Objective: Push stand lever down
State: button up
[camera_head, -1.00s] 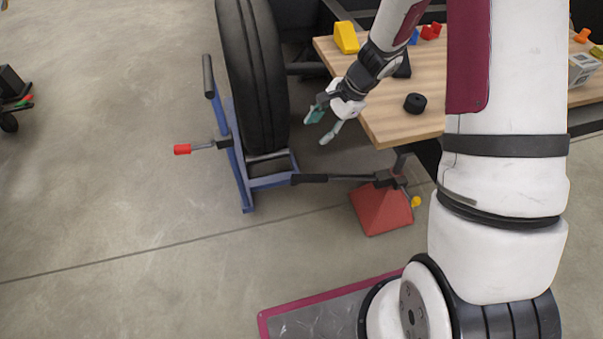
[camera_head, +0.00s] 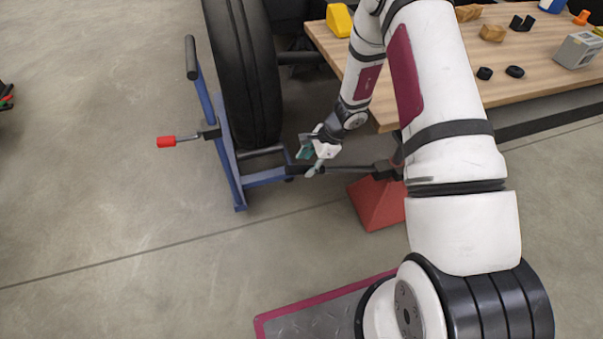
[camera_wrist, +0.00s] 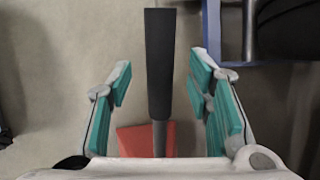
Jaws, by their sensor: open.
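A red pyramid-shaped stand (camera_head: 376,205) is on the floor below the table's corner. Its lever (camera_head: 350,169), a grey rod with a black grip, sticks out level to the left toward the blue wheel frame. My gripper (camera_head: 307,163) is at the grip end of the lever and hides part of it. In the wrist view the black grip (camera_wrist: 160,60) lies between my open teal-padded fingers, with a gap on both sides. Contact is not visible. The red stand (camera_wrist: 135,138) shows behind the lever there.
A blue frame (camera_head: 228,160) with a black tyre (camera_head: 242,75) stands close left of my gripper. A red-tipped handle (camera_head: 167,142) sticks out from it. The wooden table (camera_head: 480,60) is above and to the right.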

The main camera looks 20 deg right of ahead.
aim_at(304, 168)
jog(key=b+x, duration=0.1)
jog(key=x, duration=0.4)
grip_shut()
